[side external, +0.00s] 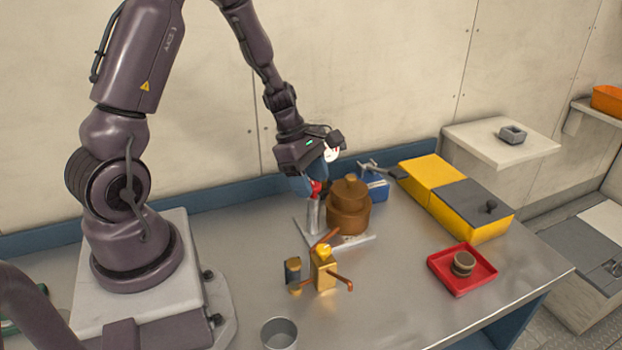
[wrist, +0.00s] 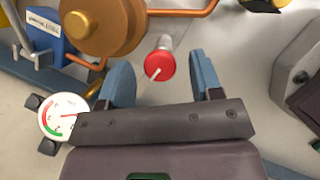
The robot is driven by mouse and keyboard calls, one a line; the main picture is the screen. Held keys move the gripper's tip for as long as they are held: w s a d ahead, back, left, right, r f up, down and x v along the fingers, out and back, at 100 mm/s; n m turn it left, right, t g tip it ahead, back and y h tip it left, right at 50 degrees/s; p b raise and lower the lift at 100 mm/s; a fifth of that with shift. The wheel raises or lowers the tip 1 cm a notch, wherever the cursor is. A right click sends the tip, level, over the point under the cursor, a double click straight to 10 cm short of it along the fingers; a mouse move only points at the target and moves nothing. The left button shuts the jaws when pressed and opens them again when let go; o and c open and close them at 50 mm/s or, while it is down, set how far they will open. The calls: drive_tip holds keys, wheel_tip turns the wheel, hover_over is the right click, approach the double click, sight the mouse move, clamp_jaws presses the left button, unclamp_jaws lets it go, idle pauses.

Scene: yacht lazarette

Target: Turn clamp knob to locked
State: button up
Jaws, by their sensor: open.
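The clamp knob is a red round knob (wrist: 160,66) with a white pointer line, on top of a grey post. In the wrist view the line runs from near its middle toward the lower left. No locked or unlocked marking is readable. My gripper (wrist: 161,60) is open, its two blue fingers on either side of the knob with a visible gap to each. The post (side external: 313,215) stands on a pale base plate (side external: 357,241), beside a brown stepped cylinder (side external: 349,212).
A white dial gauge (wrist: 63,117) is left of my gripper in the wrist view. A blue box (side external: 374,188) and a yellow-grey case (side external: 457,201) stand right. A brass fitting (side external: 323,268), grey cup (side external: 279,334) and red tray (side external: 440,262) are nearer. Bench between is clear.

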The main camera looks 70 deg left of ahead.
drive_tip(key=shift+f, duration=0.1)
drive_tip(key=c, duration=0.9)
drive_tip(key=shift+m, duration=0.4)
drive_tip(key=m+g, duration=0.1)
drive_tip(key=m, duration=0.1)
drive_tip(key=shift+w+m+h, duration=0.1)
drive_tip(key=shift+m+h, duration=0.3)
drive_tip(key=m+g, duration=0.2)
drive_tip(key=m, duration=0.2)
drive_tip(key=shift+w+m, duration=0.15)
drive_tip(key=shift+m, duration=0.15)
drive_tip(key=m+g, duration=0.1)
drive_tip(key=m, duration=0.2)
drive_tip(key=shift+w+m, duration=0.1)
drive_tip(key=shift+m, duration=0.2)
drive_tip(key=shift+m+g+y, duration=0.4)
drive_tip(key=shift+m+g, duration=0.5)
drive_tip(key=shift+m, duration=0.9)
